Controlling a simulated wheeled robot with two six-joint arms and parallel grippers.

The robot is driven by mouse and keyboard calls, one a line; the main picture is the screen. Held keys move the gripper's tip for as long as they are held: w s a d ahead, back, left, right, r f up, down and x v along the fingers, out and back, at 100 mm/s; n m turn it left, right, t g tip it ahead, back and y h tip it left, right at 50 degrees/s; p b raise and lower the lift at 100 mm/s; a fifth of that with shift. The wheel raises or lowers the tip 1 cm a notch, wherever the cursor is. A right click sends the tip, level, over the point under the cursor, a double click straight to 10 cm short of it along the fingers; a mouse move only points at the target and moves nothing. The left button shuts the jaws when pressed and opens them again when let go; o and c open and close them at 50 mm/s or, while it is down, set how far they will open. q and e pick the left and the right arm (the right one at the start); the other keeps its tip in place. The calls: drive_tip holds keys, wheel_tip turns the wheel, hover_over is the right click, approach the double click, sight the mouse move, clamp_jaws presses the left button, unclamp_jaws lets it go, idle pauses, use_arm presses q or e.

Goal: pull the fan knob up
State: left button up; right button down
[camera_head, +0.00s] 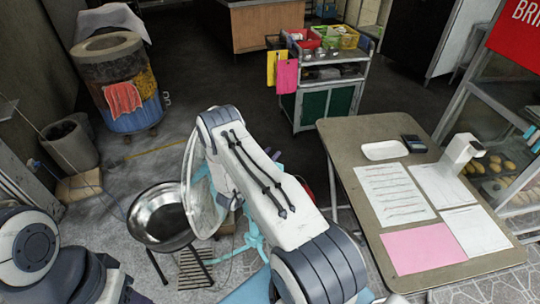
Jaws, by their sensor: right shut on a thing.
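A fan with a round, pale wire cage (205,185) and light blue parts stands in the middle, seen nearly edge-on. My right arm reaches over it from the lower right and covers much of its back. My right gripper (227,201) is at the back of the cage, partly hidden by my own arm. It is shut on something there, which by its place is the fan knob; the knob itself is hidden. My left arm shows only at the lower left edge, and its gripper is out of view.
A metal bowl (160,215) on a stand is close left of the fan. A barrel oven (117,84) stands at the back left. A table (350,140) with papers is at right, and a cart (329,98) is behind. Dark floor between oven and cart is clear.

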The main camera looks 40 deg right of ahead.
idle(0.7)
drive_tip(key=shift+w+r, duration=0.1)
drive_tip(key=shift+r, duration=0.75)
drive_tip(key=c, duration=0.5)
unclamp_jaws()
drive_tip(key=shift+r, duration=0.1)
drive_tip(key=shift+a, duration=0.1)
